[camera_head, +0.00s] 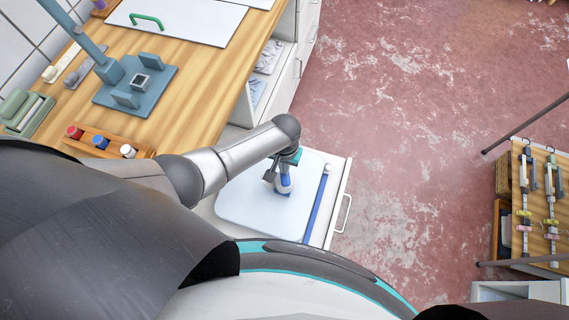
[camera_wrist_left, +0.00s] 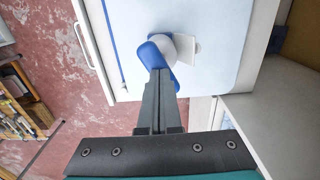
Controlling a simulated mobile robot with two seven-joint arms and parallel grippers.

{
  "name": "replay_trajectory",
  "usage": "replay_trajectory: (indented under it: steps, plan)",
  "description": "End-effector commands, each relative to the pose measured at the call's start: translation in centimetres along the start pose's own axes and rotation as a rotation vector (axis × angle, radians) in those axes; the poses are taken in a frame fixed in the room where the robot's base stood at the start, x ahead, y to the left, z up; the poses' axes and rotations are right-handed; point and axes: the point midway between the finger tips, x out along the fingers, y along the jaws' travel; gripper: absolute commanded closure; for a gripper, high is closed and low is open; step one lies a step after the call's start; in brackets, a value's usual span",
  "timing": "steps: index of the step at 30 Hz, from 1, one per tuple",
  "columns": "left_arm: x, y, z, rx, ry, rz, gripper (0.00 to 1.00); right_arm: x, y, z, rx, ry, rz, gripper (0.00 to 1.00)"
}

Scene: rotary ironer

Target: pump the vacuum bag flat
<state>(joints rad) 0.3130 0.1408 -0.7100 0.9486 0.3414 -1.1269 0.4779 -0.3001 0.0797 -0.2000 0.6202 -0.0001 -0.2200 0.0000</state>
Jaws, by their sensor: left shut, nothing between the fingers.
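The vacuum bag (camera_head: 247,212) is a pale blue flat sheet with rounded corners, lying in a pulled-out white drawer. A blue strip (camera_head: 316,208) runs along its right side; the bag also shows in the left wrist view (camera_wrist_left: 225,28). A blue-and-white pump (camera_head: 284,185) stands on the bag; its blue handle (camera_wrist_left: 153,50) and white body (camera_wrist_left: 184,46) show in the left wrist view. My left gripper (camera_head: 285,161) is over the pump, its fingers (camera_wrist_left: 159,78) shut and empty, overlapping the blue handle in view. Whether they touch it cannot be told. My right gripper is not in view.
A wooden worktop (camera_head: 190,75) with a blue-grey press stand (camera_head: 135,85) and a rack of spools (camera_head: 100,142) lies left of the drawer. The drawer handle (camera_head: 344,214) faces open red floor. A wooden rack (camera_head: 540,205) stands far right.

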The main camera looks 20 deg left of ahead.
Motion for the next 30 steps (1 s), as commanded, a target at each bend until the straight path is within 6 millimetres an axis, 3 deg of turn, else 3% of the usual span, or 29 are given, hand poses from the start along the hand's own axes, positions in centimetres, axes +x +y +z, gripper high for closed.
replay_trajectory:
  steps: [30]
  plan:
    - [4.3,0.0,0.0,0.0,0.0,0.0,1.0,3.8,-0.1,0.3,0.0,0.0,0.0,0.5]
